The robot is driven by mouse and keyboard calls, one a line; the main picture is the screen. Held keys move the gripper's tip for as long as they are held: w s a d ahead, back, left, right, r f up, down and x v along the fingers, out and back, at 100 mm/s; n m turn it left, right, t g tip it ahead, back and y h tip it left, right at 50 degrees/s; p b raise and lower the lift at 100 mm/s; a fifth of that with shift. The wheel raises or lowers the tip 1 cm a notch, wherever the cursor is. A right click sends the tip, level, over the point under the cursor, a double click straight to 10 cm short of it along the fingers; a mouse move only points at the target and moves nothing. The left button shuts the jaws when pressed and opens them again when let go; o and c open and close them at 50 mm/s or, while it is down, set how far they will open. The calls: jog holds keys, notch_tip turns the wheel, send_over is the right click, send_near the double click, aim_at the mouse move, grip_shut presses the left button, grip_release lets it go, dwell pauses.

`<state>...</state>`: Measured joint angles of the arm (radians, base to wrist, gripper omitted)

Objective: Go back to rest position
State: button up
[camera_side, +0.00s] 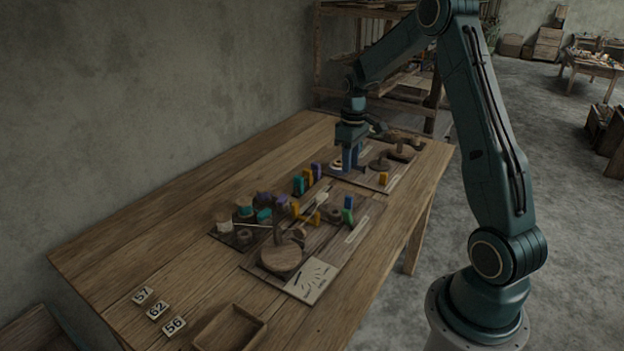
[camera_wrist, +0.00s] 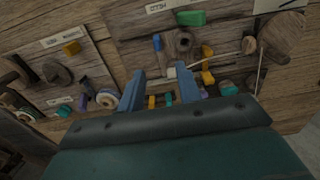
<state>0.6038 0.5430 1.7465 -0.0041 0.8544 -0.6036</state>
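My gripper (camera_side: 350,168) points down over the far part of the wooden table (camera_side: 150,225), at the board with dark wooden pieces. In the wrist view, the two blue fingers of my gripper (camera_wrist: 160,74) stand apart with nothing held between them. A small pale piece shows beside the right fingertip, and small coloured blocks show behind the gap. In the side view, the fingers hide part of the board, and I cannot tell whether they touch anything.
A nearer board (camera_side: 335,238) carries coloured blocks, a round wooden disc (camera_side: 281,258) and spools. Number tiles (camera_side: 158,310) and an empty wooden tray (camera_side: 231,329) are at the table's near end. A shelf stands behind. The table's left side is clear.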

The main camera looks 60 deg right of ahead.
jog(key=shift+r, duration=0.35)
jog(key=s+a+r+t, duration=0.1)
jog(key=s+a+r, duration=0.2)
jog(key=a+r, duration=0.4)
jog(key=s+a+r+t, duration=0.1)
jog(key=s+a+r, duration=0.1)
jog(key=a+r, duration=0.5)
jog(key=s+a+r+t, duration=0.2)
jog(key=s+a+t, duration=0.1)
jog(key=s+a, duration=0.9)
jog(key=shift+s+a+r+t, duration=0.15)
jog(key=shift+s+a+t, duration=0.15)
jog(key=shift+s, duration=1.6)
